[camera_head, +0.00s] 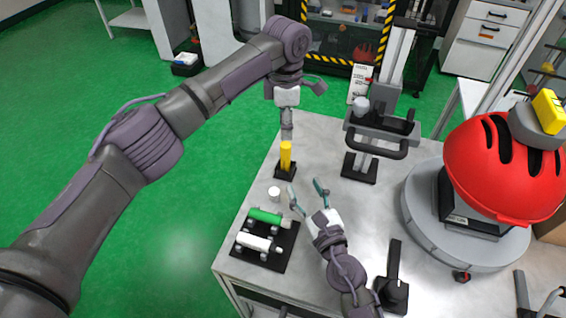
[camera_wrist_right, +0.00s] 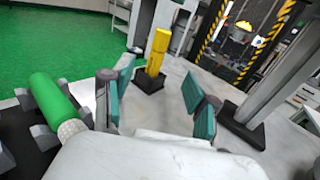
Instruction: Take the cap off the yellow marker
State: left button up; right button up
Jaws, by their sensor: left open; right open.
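The yellow marker (camera_head: 286,158) stands upright in a small black holder (camera_head: 285,173) on the table. In the right wrist view the marker (camera_wrist_right: 157,52) shows a wider upper part above a lower part, both yellow. My left gripper (camera_head: 287,132) points down just above the marker's top; its fingers look close around or over the tip, and contact cannot be told. My right gripper (camera_head: 305,189) is open and empty, in front of the holder and apart from it. Its teal fingers spread on either side of the marker's line in the wrist view.
A black rack (camera_head: 277,259) holds a lying green cylinder (camera_head: 265,215) and a white one (camera_head: 253,241). A small white cylinder (camera_head: 274,194) stands behind it. A black-handled stand (camera_head: 360,168) is right of the marker; a red-domed machine (camera_head: 500,165) fills the right side.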

aim_at(287, 155)
pick_arm(q)
jog(key=shift+s, duration=0.1)
pick_arm(e)
jog(key=x, duration=1.3)
jog(key=shift+w+r, duration=0.1)
jog(key=shift+w, duration=0.1)
pick_arm(q)
jog(key=shift+r, duration=0.1)
